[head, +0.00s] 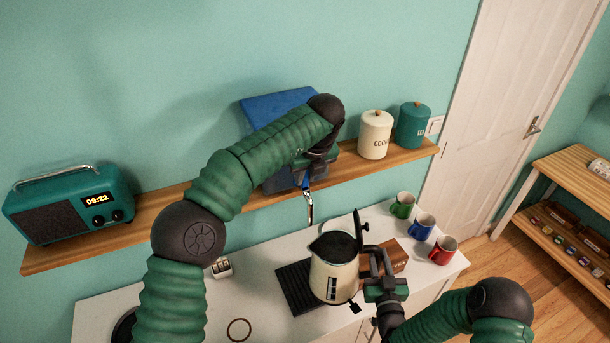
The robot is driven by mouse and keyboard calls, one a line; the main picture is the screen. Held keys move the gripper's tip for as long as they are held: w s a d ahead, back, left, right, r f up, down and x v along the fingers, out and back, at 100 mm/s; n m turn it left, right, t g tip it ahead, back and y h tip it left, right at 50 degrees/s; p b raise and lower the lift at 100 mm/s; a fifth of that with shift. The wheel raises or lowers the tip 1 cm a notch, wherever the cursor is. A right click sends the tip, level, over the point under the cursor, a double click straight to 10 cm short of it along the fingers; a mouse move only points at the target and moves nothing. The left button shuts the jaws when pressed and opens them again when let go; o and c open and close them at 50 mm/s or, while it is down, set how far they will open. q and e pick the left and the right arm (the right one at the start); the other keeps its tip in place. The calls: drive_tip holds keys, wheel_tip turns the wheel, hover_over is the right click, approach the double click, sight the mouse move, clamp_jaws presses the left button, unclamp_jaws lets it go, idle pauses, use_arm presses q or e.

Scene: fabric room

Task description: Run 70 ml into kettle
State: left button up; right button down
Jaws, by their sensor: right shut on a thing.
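The cream kettle (327,278) is in the middle right, upright, its top open and dark, with a black lid piece raised at its right. A small level window shows on its side. My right gripper (378,272) is shut on the kettle at its handle side. A blue water container (272,104) stands on the shelf, mostly hidden behind my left arm. A thin metal tap (310,208) hangs below it, above and left of the kettle's mouth. My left gripper (308,172) is at the tap's top; its fingers are largely hidden. I see no water stream clearly.
A black ridged mat (293,290) lies on the white counter (262,262) beside the kettle. Green (402,205), blue (421,226) and red (442,249) mugs stand at right. The wooden shelf (160,218) holds a teal radio (68,204) and cream (375,135) and teal (411,126) canisters.

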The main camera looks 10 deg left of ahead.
sight(307, 185)
use_arm(q)
drive_tip(key=shift+d, duration=0.1)
clamp_jaws()
use_arm(e)
drive_tip(key=shift+d+r, duration=0.1)
drive_tip(key=shift+r, duration=0.05)
use_arm(q)
drive_tip(key=shift+s, duration=0.1)
drive_tip(key=shift+s+t+y, duration=0.1)
drive_tip(key=shift+t+y, duration=0.2)
drive_tip(key=shift+t, duration=0.1)
drive_tip(key=t+y, duration=0.1)
drive_tip(key=s+d+t+y, duration=0.1)
drive_tip(key=t, duration=0.1)
drive_tip(key=shift+s+f, duration=0.1)
drive_tip(key=shift+f, duration=0.25)
drive_tip(key=shift+s+d+f+t+y, duration=0.15)
drive_tip(key=shift+s+f+t+y, duration=0.1)
drive_tip(key=shift+t+y, duration=0.35)
drive_tip(key=shift+s+d+f+t+y, duration=0.1)
drive_tip(key=shift+f+t+y, duration=0.25)
drive_tip(key=shift+t, duration=0.3)
drive_tip(key=shift+s+d+f+t+y, duration=0.15)
drive_tip(key=shift+s+t+y, duration=0.05)
drive_tip(key=shift+t+y, duration=0.4)
